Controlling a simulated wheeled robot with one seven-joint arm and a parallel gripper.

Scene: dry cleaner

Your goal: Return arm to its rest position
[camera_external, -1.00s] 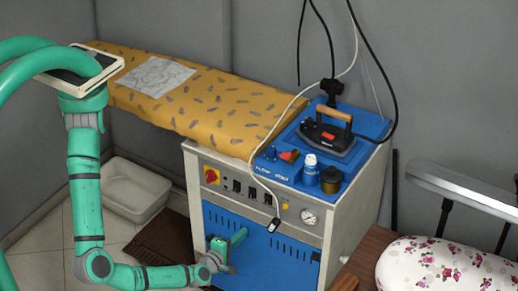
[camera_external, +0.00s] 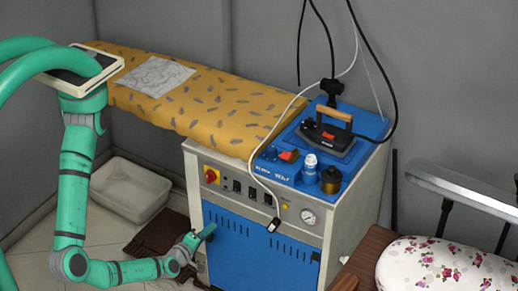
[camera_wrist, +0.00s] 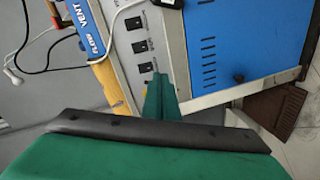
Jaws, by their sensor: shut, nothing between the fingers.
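My green arm (camera_external: 75,190) hangs down at the left in the external view, bent at the elbow near the floor. Its forearm points right, and my gripper (camera_external: 208,231) is in front of the left edge of the blue cabinet door (camera_external: 262,248). In the wrist view my gripper (camera_wrist: 159,82) shows as closed green fingers with nothing between them. The ironing station's switch panel (camera_wrist: 140,48) lies behind the fingertips there. I cannot tell the exact gap between the fingertips and the cabinet.
The ironing station carries an iron (camera_external: 327,135) and small bottles on its blue top. A yellow patterned ironing board (camera_external: 215,112) extends left above my forearm. A white bin (camera_external: 130,190) and a brown mat (camera_external: 160,236) are on the floor. A floral pad (camera_external: 440,268) lies at the right.

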